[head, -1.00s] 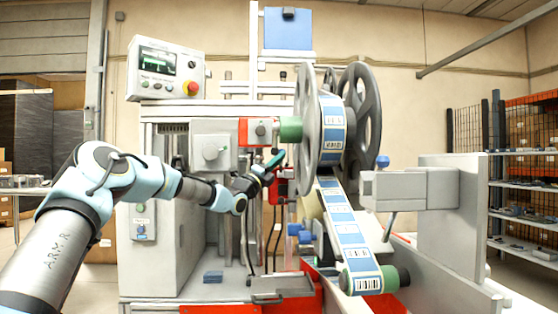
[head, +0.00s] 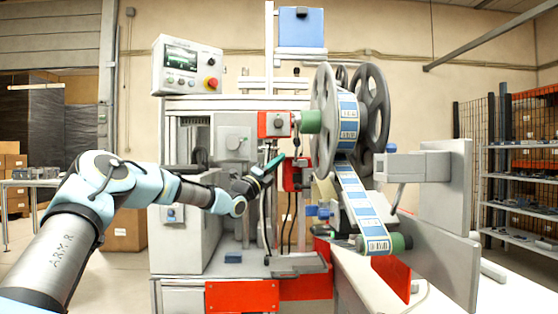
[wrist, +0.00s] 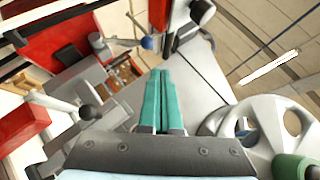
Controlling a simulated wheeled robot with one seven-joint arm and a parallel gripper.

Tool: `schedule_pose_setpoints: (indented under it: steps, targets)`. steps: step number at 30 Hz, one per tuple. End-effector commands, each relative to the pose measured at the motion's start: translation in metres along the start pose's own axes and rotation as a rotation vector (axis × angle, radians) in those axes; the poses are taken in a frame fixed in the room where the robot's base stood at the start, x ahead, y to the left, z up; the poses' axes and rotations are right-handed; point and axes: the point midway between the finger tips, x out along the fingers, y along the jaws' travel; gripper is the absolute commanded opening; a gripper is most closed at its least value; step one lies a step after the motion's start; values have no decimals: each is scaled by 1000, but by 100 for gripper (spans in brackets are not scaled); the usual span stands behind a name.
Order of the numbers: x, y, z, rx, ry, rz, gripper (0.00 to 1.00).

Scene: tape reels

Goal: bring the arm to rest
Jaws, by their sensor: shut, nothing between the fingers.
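My gripper (head: 272,164) is at the end of my outstretched arm, in front of the labelling machine (head: 190,270) in the head view. In the wrist view the two green fingers of my gripper (wrist: 159,75) lie side by side, shut, with nothing between them. In the head view the gripper is left of the large tape reel (head: 325,115) and near the red block (head: 296,174); I cannot tell if there is any contact. A grey spoked reel (wrist: 265,125) shows at the lower right of the wrist view.
A control panel (head: 188,66) with a red button stands on top of the machine. A label strip (head: 362,205) runs down from the reel to a green-ended roller (head: 400,242). A grey bracket (head: 450,200) stands at right. Shelves (head: 525,165) are behind. Open floor (head: 110,275) shows at left.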

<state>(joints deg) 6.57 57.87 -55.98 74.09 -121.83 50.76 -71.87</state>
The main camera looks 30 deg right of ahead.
Motion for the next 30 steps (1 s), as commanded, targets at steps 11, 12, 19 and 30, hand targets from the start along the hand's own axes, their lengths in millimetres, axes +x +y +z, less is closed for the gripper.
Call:
schedule_pose_setpoints:
  steps: [11,12,19,30]
  targets:
    - [-1,-1,-10,33,34,7,0]
    - [-3,-2,-19,71,72,14,0]
    - [-77,13,-125,608,581,74,0]
    - [-338,47,-149,1429,1544,-70,0]
